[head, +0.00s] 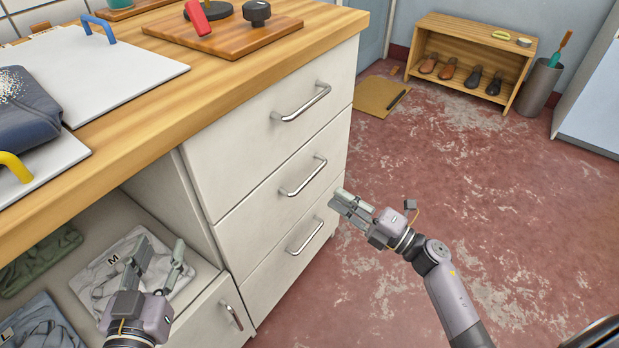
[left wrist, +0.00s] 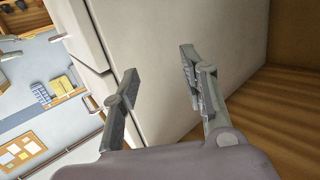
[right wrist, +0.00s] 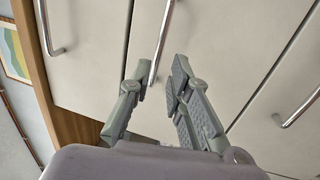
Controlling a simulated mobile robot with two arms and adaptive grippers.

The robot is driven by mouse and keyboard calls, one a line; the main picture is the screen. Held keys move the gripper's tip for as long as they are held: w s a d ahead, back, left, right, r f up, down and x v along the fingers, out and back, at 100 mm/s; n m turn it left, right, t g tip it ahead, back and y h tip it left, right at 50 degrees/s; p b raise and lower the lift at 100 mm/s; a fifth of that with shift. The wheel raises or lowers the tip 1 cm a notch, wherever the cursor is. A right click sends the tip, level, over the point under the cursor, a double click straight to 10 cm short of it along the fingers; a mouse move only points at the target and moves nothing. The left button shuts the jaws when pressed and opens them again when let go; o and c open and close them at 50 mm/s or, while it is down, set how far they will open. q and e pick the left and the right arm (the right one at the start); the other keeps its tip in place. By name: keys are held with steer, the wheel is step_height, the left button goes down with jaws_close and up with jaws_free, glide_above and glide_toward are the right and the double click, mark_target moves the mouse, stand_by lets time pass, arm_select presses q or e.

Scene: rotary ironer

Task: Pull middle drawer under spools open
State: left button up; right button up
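A white cabinet under the wooden counter has a column of three drawers, all shut, each with a metal bar handle. The middle drawer (head: 265,205) has its handle (head: 303,178) in the middle of its front. My right gripper (head: 345,204) is open and empty, in front of the drawers and right of that handle. In the right wrist view, the middle handle (right wrist: 162,45) lies ahead, lined up with the gap between the fingers (right wrist: 160,82), apparently not gripped. My left gripper (head: 160,255) is open and empty, by the cubby left of the drawers; it also shows in the left wrist view (left wrist: 158,68).
The top handle (head: 300,103) and bottom handle (head: 305,236) sit above and below. A wooden board (head: 225,40) on the counter (head: 150,130) bears a red item and black round items. Folded clothes (head: 100,285) lie in the cubby. The red floor (head: 440,180) before the drawers is clear.

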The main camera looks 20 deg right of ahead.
mark_target(310, 176)
arm_select(q)
steer(key=shift+w+d+r+t+h+b, duration=0.1)
steer(key=shift+d+r+t+h+b, duration=0.1)
steer(key=shift+r+t, duration=0.65)
steer(key=shift+w+d+r+t+h+b, duration=0.1)
steer(key=shift+d+r+t+h+b, duration=0.2)
steer(key=shift+r, duration=0.95)
arm_select(e)
steer(key=shift+x, duration=4.7)
arm_select(q)
steer(key=shift+a, duration=0.15)
arm_select(e)
steer(key=shift+c, duration=0.3)
jaws_close()
